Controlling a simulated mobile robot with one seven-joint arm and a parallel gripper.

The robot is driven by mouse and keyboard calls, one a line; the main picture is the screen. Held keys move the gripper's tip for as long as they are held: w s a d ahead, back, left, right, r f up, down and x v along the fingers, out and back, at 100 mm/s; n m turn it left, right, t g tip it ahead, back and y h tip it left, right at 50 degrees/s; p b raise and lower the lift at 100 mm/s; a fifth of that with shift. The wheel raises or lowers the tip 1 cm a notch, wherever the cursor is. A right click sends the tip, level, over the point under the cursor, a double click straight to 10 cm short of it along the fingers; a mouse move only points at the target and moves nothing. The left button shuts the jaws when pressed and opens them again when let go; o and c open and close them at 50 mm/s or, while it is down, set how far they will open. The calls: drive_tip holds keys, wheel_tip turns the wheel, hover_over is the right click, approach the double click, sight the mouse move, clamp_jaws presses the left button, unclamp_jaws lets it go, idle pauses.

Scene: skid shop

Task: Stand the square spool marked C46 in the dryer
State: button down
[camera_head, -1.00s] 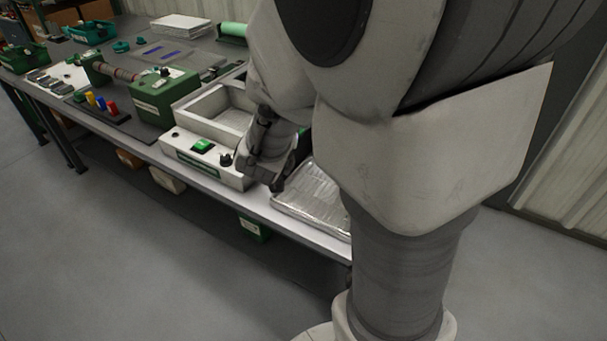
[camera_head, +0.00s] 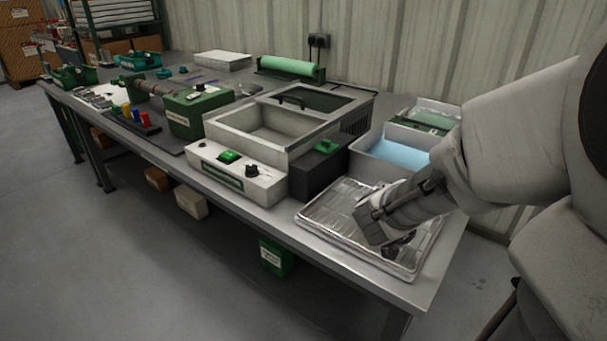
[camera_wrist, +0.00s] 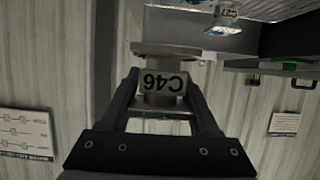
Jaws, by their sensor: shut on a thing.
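The square spool marked C46 (camera_wrist: 164,82) is between my gripper's fingers (camera_wrist: 163,98) in the wrist view, its label upside down there. My gripper is shut on it. In the head view my gripper (camera_head: 378,228) is low over the foil-lined tray at the right end of the bench; I cannot make out the spool clearly there. A grey metal unit with an open rectangular well (camera_head: 262,122) and a dark handled lid stands left of my gripper, behind a white control panel. It appears to be the dryer; its inside looks empty from here.
The silver foil tray (camera_head: 322,216) lies under my gripper. A dark box (camera_head: 318,170) and a blue-filled tray (camera_head: 398,154) stand near it. Another spool labelled C27 (camera_wrist: 228,13) shows at the wrist view's top. A green machine (camera_head: 195,112) stands farther left.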

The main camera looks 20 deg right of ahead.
drive_tip(key=shift+w+a+f+p, duration=0.2)
drive_tip(key=shift+w+f+p, duration=0.05)
drive_tip(key=shift+w+p, duration=0.25)
drive_tip(key=shift+w+a+f+p, duration=0.15)
drive_tip(key=shift+w+f+p, duration=0.05)
drive_tip(key=shift+w+p, duration=0.25)
drive_tip(key=shift+w+a+r+p, duration=0.1)
drive_tip(key=shift+w+r+p, duration=0.1)
drive_tip(key=shift+p, duration=0.4)
drive_tip(key=shift+w+a+p, duration=0.1)
drive_tip(key=shift+w+p, duration=0.25)
drive_tip(key=shift+p, duration=0.4)
drive_tip(key=shift+w+a+f+p, duration=0.15)
drive_tip(key=shift+w+f+p, duration=0.15)
drive_tip(key=shift+p, duration=0.45)
drive_tip(key=shift+w+a+f+p, duration=0.1)
drive_tip(key=shift+w+f+p, duration=0.05)
drive_tip(key=shift+f+p, duration=0.55)
drive_tip(key=w+a+f, duration=0.1)
drive_tip(key=w, duration=0.1)
drive_tip(key=w+a+f+b, duration=0.1)
drive_tip(key=w+f, duration=0.1)
drive_tip(key=w+a+f+b, duration=0.1)
drive_tip(key=w, duration=0.1)
drive_tip(key=shift+w+f, duration=0.15)
drive_tip(key=shift+f+b, duration=1.25)
drive_tip(key=shift+f, duration=0.75)
